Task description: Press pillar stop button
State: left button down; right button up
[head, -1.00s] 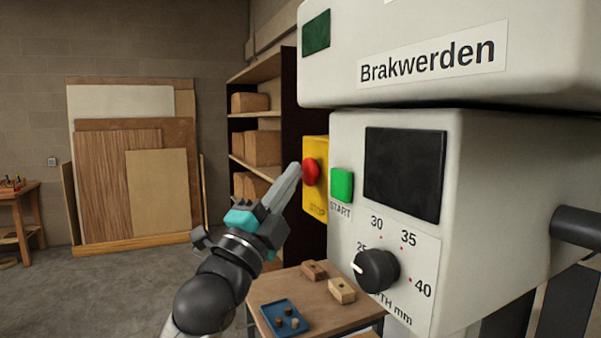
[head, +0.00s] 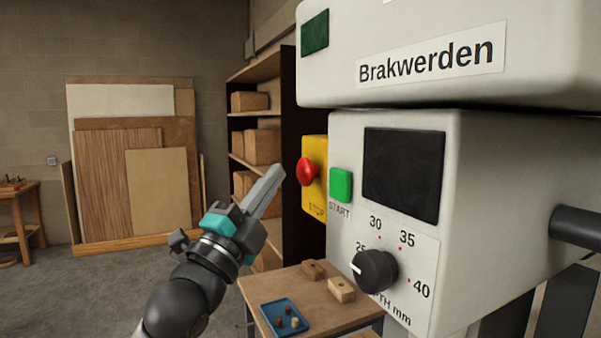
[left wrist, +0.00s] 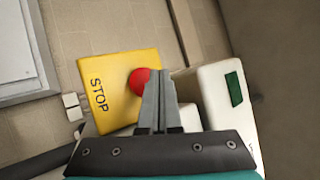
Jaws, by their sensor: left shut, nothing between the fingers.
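The red stop button (head: 307,171) sits on a yellow plate marked STOP (head: 316,203), at the left side of the pale machine housing. My left gripper (head: 277,172) is shut and empty, its fingertips to the left of the button with a gap between them in the head view. In the left wrist view the red button (left wrist: 139,80) is partly hidden behind the shut fingers, and the yellow STOP plate (left wrist: 112,97) is around it. My right gripper is not in view.
A green START button (head: 341,185) and a black depth knob (head: 375,270) are on the machine right of the plate. Below stands a small table (head: 313,303) with a blue tray (head: 272,328) and wooden blocks. Shelves and leaning boards are behind.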

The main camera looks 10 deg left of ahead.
pick_arm(q)
jog(key=s+a, duration=0.2)
jog(key=a, duration=0.1)
jog(key=shift+s+a, duration=0.15)
dwell(0.5)
